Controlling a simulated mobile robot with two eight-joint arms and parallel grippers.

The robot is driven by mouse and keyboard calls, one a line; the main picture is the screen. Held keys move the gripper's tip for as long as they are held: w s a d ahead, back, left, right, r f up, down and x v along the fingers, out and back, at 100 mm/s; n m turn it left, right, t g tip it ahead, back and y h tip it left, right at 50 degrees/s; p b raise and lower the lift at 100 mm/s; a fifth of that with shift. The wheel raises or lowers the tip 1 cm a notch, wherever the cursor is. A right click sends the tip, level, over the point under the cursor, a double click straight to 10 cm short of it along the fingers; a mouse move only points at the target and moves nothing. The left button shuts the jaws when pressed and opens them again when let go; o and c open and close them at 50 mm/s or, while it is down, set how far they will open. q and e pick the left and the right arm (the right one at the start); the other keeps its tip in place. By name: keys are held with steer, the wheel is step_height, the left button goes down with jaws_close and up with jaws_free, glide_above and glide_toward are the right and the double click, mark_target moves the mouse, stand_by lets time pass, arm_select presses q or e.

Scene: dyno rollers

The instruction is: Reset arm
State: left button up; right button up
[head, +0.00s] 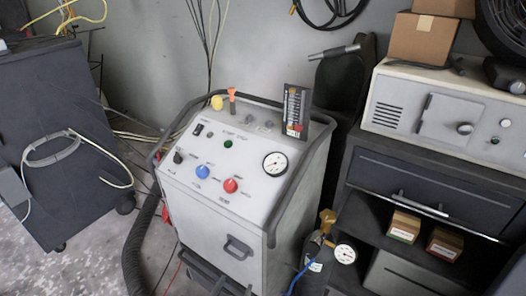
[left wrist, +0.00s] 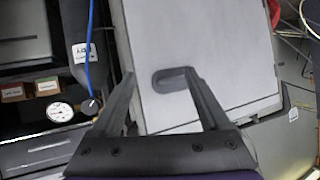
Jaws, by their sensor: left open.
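My left gripper (left wrist: 160,78) is open and empty in the left wrist view, its two dark fingers apart. Past the fingertips is the pale front of the white machine cart (left wrist: 215,50) with a dark recessed handle (left wrist: 174,77), which shows between the fingers. I cannot tell how far the fingers are from the handle. In the head view the same cart (head: 205,225) stands in the middle, with its handle (head: 238,247) low on the front. Dark parts below the handle at the bottom edge are too unclear to name. My right gripper is in neither view.
A dark cabinet (head: 55,110) stands left with a coiled cable. A black hose (head: 135,245) runs beside the cart. At right are a gas bottle with a gauge (head: 345,254) and a dark shelf unit (head: 430,175) with small boxes. Open floor (head: 85,265) shows lower left.

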arm_select(q)
steer(key=s+a+f+n+g+y, duration=0.15)
steer(key=s+a+g, duration=0.3)
steer(key=s, duration=0.45)
steer(key=s+a+r+n+g+y, duration=0.1)
steer(key=s+a+n+g, duration=0.15)
steer(key=s+a, duration=0.45)
step_height(320, 180, up, 25)
steer(key=d+p, duration=0.1)
steer(key=p, duration=2.1)
steer(key=shift+w+d, duration=0.15)
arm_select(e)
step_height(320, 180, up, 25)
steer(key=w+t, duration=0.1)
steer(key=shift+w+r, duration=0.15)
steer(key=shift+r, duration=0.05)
